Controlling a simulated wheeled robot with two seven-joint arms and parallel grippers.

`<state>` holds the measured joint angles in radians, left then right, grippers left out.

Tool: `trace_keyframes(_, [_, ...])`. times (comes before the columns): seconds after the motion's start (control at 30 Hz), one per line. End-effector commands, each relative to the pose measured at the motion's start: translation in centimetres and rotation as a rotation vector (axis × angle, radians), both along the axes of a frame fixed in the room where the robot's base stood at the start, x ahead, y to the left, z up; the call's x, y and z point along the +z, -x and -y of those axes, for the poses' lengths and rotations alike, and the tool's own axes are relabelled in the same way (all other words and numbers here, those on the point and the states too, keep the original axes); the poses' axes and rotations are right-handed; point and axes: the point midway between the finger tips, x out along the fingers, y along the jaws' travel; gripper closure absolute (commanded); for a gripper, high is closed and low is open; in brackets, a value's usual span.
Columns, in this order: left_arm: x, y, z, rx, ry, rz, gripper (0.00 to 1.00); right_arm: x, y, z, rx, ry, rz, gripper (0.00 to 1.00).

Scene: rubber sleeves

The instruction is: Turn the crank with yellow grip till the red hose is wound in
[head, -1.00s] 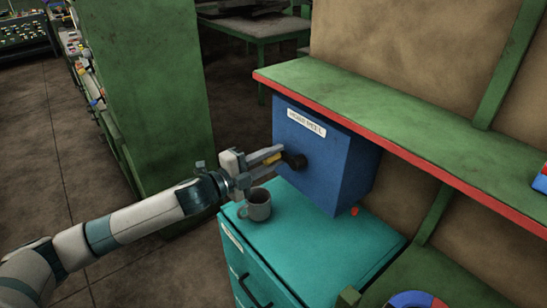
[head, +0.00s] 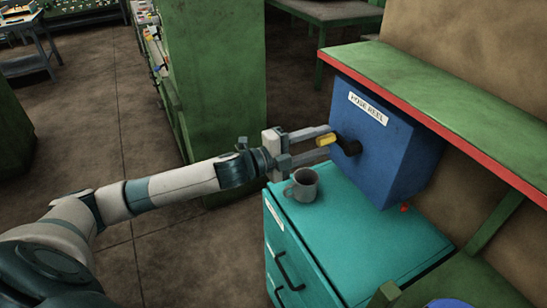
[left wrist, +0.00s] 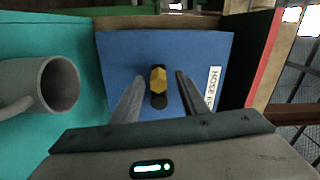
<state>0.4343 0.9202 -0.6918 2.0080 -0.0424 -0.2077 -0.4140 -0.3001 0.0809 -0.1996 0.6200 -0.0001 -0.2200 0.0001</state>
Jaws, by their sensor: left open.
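The blue hose reel box (head: 390,135) stands on a teal cabinet, with a label on its front. Its black crank (head: 347,147) carries a yellow grip (head: 325,140), which points out from the box. My left gripper (head: 330,141) is open, with one finger on each side of the yellow grip. In the left wrist view the grip (left wrist: 158,80) lies between the fingertips with a gap on both sides. A small red piece, seemingly the hose end (head: 404,208), shows at the box's lower right; the rest is hidden. My right gripper is not in view.
A grey mug (head: 302,185) stands on the teal cabinet (head: 345,235) just below my left gripper. A green shelf with a red edge (head: 430,120) runs close above and beside the box. A tall green cabinet (head: 215,90) stands behind my left arm.

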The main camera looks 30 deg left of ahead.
Motion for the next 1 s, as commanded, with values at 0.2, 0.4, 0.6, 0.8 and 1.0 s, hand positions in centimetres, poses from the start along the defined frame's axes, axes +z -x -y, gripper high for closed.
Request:
trace_keyframes(0.2, [-0.5,3.3,-2.2,0.001,-0.001,-0.002,0.60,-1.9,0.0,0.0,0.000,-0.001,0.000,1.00])
trace_keyframes(0.4, [-0.4,5.7,-3.9,0.001,-0.001,-0.001,0.60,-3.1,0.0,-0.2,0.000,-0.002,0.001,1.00])
trace_keyframes(0.6, [-0.3,7.7,-5.2,0.002,-0.001,-0.001,0.60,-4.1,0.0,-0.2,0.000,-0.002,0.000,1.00])
trace_keyframes(0.8, [-0.2,9.3,-6.3,0.001,-0.001,0.000,0.60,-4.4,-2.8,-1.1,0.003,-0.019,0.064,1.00])
trace_keyframes(1.0, [-0.1,10.6,-7.2,0.002,0.001,0.000,0.60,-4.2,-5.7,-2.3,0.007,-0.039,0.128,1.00])
